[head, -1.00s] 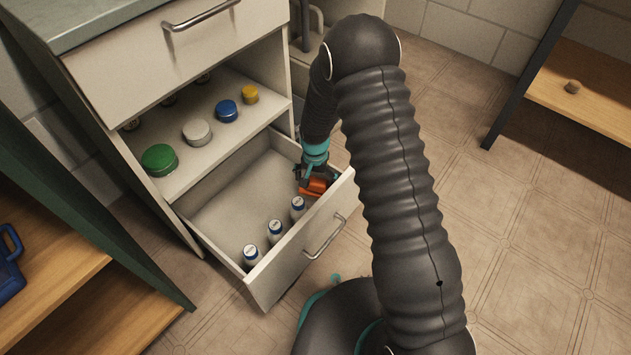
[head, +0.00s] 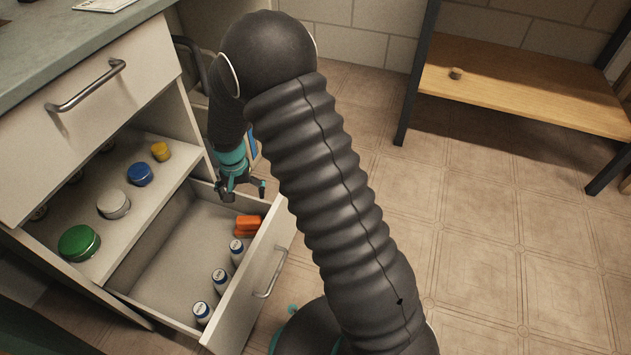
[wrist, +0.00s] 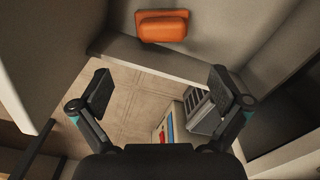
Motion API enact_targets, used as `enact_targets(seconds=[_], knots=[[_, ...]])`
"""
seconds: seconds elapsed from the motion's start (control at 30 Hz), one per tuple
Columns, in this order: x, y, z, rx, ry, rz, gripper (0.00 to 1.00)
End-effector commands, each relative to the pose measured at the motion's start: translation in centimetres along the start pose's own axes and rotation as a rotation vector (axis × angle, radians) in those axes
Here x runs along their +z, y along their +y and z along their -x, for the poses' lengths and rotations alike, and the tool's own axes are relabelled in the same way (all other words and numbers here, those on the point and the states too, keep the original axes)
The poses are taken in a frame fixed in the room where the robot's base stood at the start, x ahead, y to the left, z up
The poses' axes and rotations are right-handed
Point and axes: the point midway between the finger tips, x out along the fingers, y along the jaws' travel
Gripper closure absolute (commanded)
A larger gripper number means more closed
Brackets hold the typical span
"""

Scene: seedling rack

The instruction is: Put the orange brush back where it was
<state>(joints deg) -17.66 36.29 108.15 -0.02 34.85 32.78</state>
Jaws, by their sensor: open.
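The orange brush (head: 247,225) lies in the open lower drawer (head: 178,262), in its right corner by the front panel, beside a white bottle. It also shows at the top of the wrist view (wrist: 162,26), lying on the drawer floor. My gripper (head: 242,192) is above the drawer's right side wall, near the brush but apart from it. In the wrist view its two fingers (wrist: 160,92) are spread wide with nothing between them, over the drawer wall and the floor outside.
Several white bottles with blue caps (head: 219,280) stand along the drawer front. Jars, including a green one (head: 79,243), stand on the shelf above. A bin-like object with red and blue marks (wrist: 172,125) is beside the drawer. A wooden bench (head: 520,85) stands at right; floor between is clear.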

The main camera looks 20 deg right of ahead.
Motion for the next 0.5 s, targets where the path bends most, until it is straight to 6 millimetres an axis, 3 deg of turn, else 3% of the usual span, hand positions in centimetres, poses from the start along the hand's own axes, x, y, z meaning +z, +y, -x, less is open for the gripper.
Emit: enact_targets(seconds=[0.27,0.5], knots=[[0.8,4.0,10.3,-0.045,0.085,0.044,0.0],[3.6,8.4,18.4,-0.071,0.165,0.091,0.0]])
